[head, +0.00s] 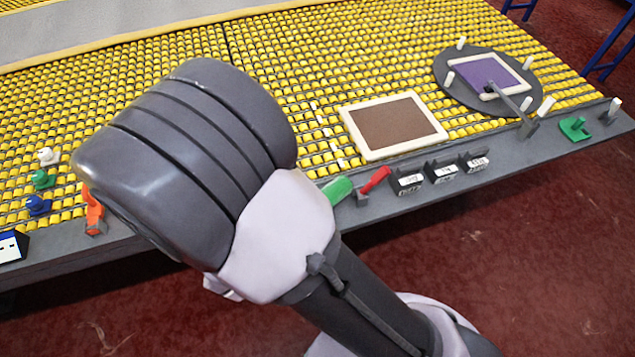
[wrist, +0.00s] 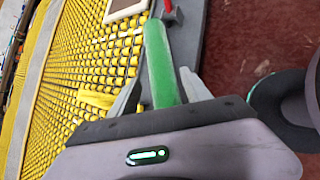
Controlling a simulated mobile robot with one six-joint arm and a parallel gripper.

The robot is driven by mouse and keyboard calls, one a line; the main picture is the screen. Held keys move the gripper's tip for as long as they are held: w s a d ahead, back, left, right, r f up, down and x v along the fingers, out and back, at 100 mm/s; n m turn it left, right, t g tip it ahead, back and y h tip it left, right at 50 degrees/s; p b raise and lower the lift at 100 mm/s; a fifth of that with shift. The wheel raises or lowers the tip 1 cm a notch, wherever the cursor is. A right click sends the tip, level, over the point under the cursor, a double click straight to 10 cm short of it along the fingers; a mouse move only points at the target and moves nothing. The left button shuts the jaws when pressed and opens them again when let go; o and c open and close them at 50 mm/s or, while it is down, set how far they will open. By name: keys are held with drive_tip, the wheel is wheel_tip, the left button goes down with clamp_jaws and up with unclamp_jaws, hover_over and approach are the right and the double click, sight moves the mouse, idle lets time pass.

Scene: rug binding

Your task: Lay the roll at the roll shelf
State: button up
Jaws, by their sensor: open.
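A green roll (wrist: 160,65) lies lengthwise between the two fingers of my gripper (wrist: 162,72) in the wrist view. The fingers are apart, one on each side of it. I cannot tell if either touches it. In the head view only one end of the green roll (head: 339,189) shows, at the table's near edge beside my arm. My gripper is hidden behind my arm there. I cannot make out which part is the roll shelf.
Yellow rollers (head: 350,60) cover the table, with a grey front ledge (head: 420,198). Beside the roll are a red-handled tool (head: 375,180) and labelled boxes (head: 442,172). A cream-bordered brown rug (head: 393,124) lies behind. A pegged disc (head: 455,88) carries a purple rug (head: 485,74).

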drive_tip(key=b+x, duration=0.3)
drive_tip(key=x, duration=0.8)
drive_tip(key=shift+w+d+f+b, duration=0.1)
drive_tip(key=shift+w+b, duration=0.05)
drive_tip(key=shift+b, duration=0.15)
drive_tip(key=shift+c, duration=0.5)
clamp_jaws()
drive_tip(key=shift+r, duration=0.2)
